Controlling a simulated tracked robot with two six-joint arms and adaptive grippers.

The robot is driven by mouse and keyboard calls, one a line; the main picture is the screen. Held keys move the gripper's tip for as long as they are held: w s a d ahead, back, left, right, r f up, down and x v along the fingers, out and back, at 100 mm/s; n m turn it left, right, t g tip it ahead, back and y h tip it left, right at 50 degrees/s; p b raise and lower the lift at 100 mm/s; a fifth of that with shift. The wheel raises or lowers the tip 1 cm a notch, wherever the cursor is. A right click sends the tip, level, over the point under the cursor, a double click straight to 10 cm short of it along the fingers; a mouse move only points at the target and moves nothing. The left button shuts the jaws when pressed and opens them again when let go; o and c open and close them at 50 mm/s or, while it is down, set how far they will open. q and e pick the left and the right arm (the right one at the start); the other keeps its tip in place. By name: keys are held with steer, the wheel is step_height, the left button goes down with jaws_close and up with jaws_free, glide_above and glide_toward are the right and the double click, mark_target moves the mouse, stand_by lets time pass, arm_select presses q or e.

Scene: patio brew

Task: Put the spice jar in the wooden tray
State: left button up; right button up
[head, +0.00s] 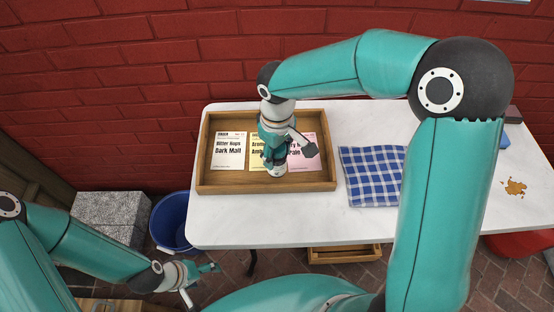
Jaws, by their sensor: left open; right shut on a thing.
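The wooden tray (215,187) lies on the left part of the white table, with three label cards in it. My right gripper (277,160) points down over the middle of the tray, in front of the yellow card. It is shut on a small pale thing (277,171), which looks like the spice jar; the fingers hide most of it. I cannot tell whether it touches the tray floor. My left gripper (204,282) is open and empty, low at the lower left, in front of the table.
A white card (229,151), a yellow card (258,145) and a pink card (309,152) lie in the tray. A blue checked cloth (371,177) lies right of it. A brown spill (514,187) marks the table's right. A blue bucket (170,222) stands on the floor.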

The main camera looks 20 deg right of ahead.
mark_target(277, 161)
step_height(277, 161, down, 4)
steer(key=shift+r, duration=0.2)
steer(key=shift+f, duration=0.1)
steer(key=o, duration=1.2)
steer(key=shift+r, duration=0.2)
step_height(277, 161, up, 12)
steer(key=shift+f, duration=0.1)
